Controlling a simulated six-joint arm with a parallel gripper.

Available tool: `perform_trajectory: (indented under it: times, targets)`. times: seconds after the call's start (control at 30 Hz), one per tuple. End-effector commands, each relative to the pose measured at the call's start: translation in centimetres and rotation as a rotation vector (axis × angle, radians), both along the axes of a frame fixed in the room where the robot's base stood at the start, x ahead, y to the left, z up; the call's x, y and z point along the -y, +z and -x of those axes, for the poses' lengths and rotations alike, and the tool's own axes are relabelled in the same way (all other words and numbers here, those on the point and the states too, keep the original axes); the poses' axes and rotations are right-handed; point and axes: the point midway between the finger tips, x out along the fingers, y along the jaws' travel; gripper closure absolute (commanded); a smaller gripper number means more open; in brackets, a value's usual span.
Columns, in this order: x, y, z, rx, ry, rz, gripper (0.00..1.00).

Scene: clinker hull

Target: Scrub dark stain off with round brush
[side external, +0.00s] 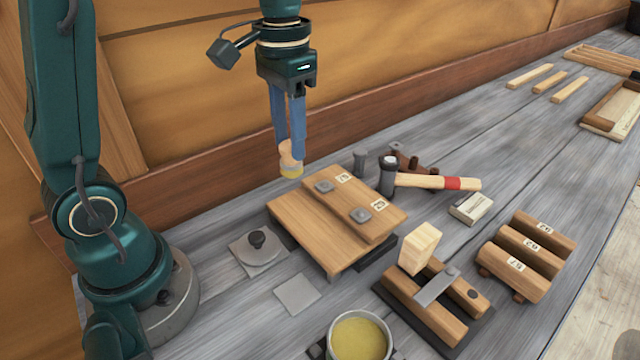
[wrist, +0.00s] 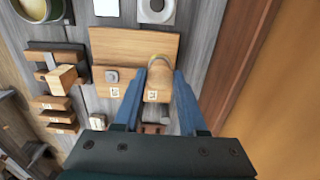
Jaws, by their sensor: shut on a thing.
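My gripper (side external: 290,145) has two blue fingers pointing down, shut on a small round brush (side external: 290,168) with a pale wooden body and yellowish lower end. It is held in the air near the far-left end of the lapped plank panel (side external: 310,230). In the wrist view the brush (wrist: 160,65) sits between the fingertips of my gripper (wrist: 159,85), with the panel (wrist: 130,45) behind it. I cannot make out a dark stain; the brush and fingers hide part of the panel in the wrist view.
A wooden clamp-like fixture (side external: 420,310), numbered blocks (side external: 540,240) and a pot of yellow stuff (side external: 358,338) stand in front or right. A round-knobbed plate (side external: 258,250) lies left. The wooden wall runs behind.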

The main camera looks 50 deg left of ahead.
Motion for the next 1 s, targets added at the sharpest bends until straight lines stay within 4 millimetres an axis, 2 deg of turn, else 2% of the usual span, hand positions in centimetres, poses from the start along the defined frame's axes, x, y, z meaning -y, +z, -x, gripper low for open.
perform_trajectory:
  times: [0.3, 0.87, 1.0]
  targets:
    - [0.00, 0.99, 0.02, 0.001, 0.000, 0.000, 1.00]
    - [0.01, 0.99, 0.03, 0.000, -0.002, 0.000, 1.00]
    - [0.03, 0.76, 0.19, -0.004, -0.073, 0.001, 1.00]
